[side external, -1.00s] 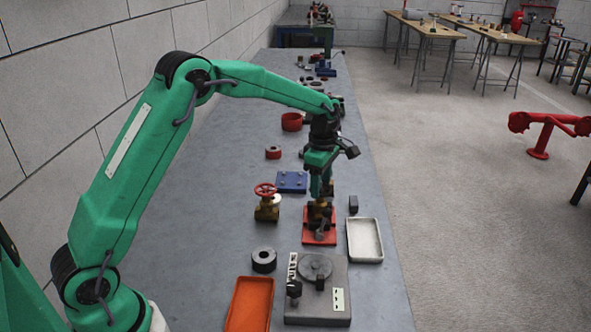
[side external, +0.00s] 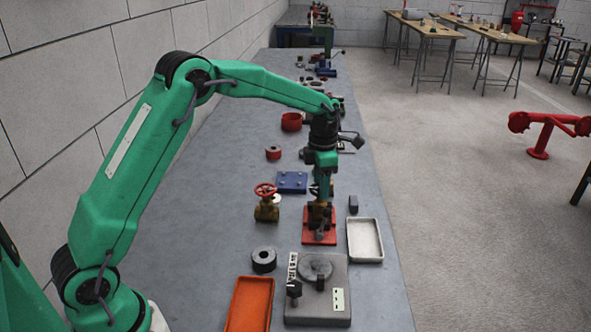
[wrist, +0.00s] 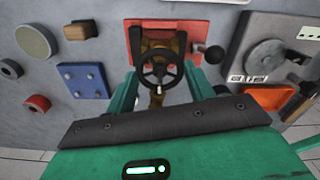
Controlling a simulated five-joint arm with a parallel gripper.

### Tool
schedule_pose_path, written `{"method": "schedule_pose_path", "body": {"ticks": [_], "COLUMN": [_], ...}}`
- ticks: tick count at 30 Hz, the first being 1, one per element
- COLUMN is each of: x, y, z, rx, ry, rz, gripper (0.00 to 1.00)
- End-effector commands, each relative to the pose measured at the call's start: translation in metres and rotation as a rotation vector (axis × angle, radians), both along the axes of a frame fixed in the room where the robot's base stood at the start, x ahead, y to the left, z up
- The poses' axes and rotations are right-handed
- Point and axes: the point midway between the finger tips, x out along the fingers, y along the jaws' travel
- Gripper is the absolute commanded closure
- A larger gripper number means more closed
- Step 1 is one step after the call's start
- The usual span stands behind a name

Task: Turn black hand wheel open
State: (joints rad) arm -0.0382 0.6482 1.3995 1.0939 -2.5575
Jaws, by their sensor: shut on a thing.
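In the wrist view the black hand wheel (wrist: 160,69), a spoked ring, sits on a brass-coloured valve fixed to an orange-red base plate (side external: 319,239). My gripper (side external: 319,202) reaches straight down over this valve. In the wrist view my gripper's green fingers (wrist: 161,82) stand on either side of the wheel, shut on its rim. In the side view the fingers hide most of the wheel and valve. A dark ball-ended part (wrist: 214,54) sticks out beside the base plate in the wrist view.
A brass valve with a red wheel (side external: 265,191) stands to the left. A blue plate (side external: 291,182) lies behind, a white tray (side external: 365,240) and small dark block (side external: 353,204) to the right. A grey fixture (side external: 318,300) and an orange tray (side external: 249,304) are in front.

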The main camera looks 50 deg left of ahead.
Motion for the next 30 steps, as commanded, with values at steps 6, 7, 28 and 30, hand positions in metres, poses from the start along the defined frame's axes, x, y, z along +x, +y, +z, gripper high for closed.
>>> {"method": "schedule_pose_path", "body": {"ticks": [6,7,28,30], "x": [0.001,0.001,0.000,0.001], "y": [0.000,0.000,0.000,0.000], "z": [0.001,0.001,0.005,0.010], "rx": [0.000,0.000,0.000,0.000], "ry": [-0.002,-0.002,-0.001,-0.002], "rz": [0.005,0.005,0.003,0.003], "gripper": [0.70,0.70,0.25,0.25]}}
